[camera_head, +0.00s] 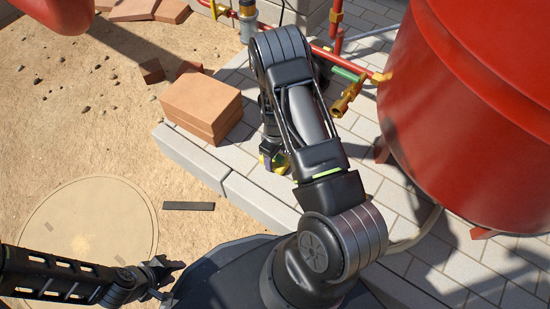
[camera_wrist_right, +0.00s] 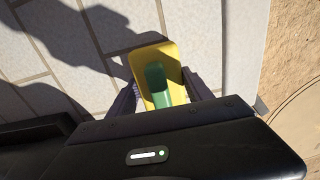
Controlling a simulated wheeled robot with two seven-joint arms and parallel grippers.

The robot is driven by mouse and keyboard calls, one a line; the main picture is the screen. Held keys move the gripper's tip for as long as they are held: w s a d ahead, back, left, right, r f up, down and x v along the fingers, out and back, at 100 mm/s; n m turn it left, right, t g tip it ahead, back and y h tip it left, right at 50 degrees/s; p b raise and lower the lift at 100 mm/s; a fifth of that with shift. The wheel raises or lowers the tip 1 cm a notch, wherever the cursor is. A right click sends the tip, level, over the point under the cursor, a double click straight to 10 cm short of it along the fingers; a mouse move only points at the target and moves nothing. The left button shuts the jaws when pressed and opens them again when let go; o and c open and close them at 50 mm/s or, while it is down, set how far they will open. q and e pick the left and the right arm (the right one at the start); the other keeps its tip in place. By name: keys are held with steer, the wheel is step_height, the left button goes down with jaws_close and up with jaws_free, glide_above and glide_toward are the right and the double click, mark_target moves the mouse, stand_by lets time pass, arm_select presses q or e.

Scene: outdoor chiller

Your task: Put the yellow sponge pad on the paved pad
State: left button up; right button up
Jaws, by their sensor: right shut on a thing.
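The yellow sponge pad (camera_wrist_right: 170,59) has a green grip (camera_wrist_right: 156,84) on top, and my right gripper (camera_wrist_right: 160,88) is shut on it. In the head view the right gripper (camera_head: 272,157) and a sliver of the yellow sponge pad (camera_head: 281,168) show low over the paved pad (camera_head: 232,162), close to its edge. The arm hides most of it there. Light grey paving (camera_wrist_right: 218,40) lies below the sponge in the wrist view; I cannot tell whether they touch. My left gripper (camera_head: 172,279) is empty, fingers apart, over the sandy ground side.
Stacked terracotta blocks (camera_head: 203,105) stand on the paving left of the right gripper. A large red tank (camera_head: 475,110) is at the right. Red pipes with a brass valve (camera_head: 347,96) stand behind. A round cover (camera_head: 90,225) and dark strip (camera_head: 188,206) lie on the sand.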

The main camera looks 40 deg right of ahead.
steer(key=o, duration=1.2)
step_height(320, 180, up, 12)
steer(key=p, duration=0.5)
